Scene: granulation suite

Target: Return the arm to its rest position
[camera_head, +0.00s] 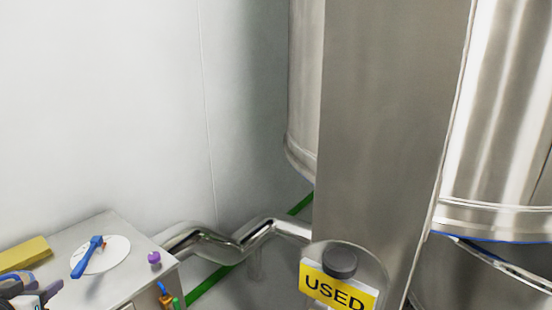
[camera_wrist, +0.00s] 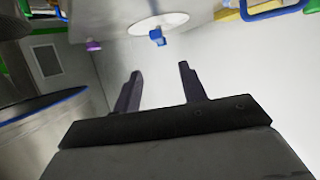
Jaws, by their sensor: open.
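My gripper (camera_wrist: 160,82) shows in the wrist view with its two dark fingers spread apart and nothing between them. The wrist view is steeply tilted, with a pale wall or surface behind the fingers. In the head view, part of a dark and light device (camera_head: 22,292) is cut off at the lower left corner; I cannot tell whether it is my gripper.
A steel cabinet (camera_head: 100,283) at lower left bears a yellow block (camera_head: 24,254), a white disc (camera_head: 116,252), a blue tool (camera_head: 86,258) and a purple knob (camera_head: 154,258). A steel pipe (camera_head: 205,240), a steel column (camera_head: 385,120) with a USED sign (camera_head: 338,288) and large vessels (camera_head: 500,110) stand right.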

